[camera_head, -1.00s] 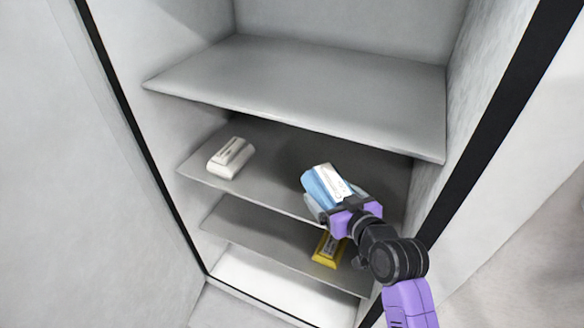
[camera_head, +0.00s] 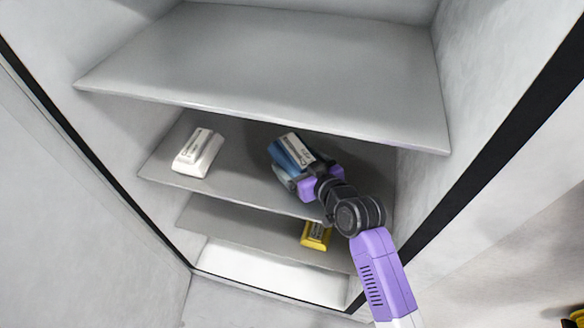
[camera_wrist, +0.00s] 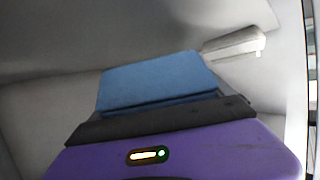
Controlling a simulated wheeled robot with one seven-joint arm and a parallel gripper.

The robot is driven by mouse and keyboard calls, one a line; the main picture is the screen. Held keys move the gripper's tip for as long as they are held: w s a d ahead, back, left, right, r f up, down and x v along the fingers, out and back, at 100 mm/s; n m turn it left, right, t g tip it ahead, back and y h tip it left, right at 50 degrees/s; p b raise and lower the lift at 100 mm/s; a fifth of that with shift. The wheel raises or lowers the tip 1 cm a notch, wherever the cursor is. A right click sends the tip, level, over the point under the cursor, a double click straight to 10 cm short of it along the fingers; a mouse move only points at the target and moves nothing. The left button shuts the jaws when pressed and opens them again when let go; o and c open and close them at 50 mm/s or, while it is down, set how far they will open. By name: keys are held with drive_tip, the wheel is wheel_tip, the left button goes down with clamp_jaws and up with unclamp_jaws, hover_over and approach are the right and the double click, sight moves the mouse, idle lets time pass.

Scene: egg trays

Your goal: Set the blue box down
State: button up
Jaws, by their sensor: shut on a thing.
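The blue box (camera_head: 286,150), with a white label on top, is at the right part of the middle shelf (camera_head: 240,150) in the head view. My gripper (camera_head: 290,178) is shut on its near end. In the wrist view the blue box (camera_wrist: 152,80) stretches out ahead of the dark jaws. The box sits over or on the shelf; I cannot tell whether its underside touches it. The fingertips are mostly hidden.
A white box (camera_head: 198,153) lies on the left of the same shelf and also shows in the wrist view (camera_wrist: 236,44). A yellow box (camera_head: 315,236) is on the shelf below. The upper shelf (camera_head: 270,70) is empty and hangs above my gripper. Bare shelf lies between the boxes.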

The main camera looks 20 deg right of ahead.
drive_tip(key=shift+f, duration=2.45)
drive_tip(key=shift+f, duration=0.15)
drive_tip(key=o, duration=1.6)
drive_tip(key=shift+o, duration=0.2)
drive_tip(key=shift+s, duration=0.3)
drive_tip(key=b+v, duration=0.1)
drive_tip(key=v, duration=1)
drive_tip(key=shift+s+d+r, duration=0.1)
drive_tip(key=shift+s+r, duration=0.1)
drive_tip(key=shift+r, duration=0.05)
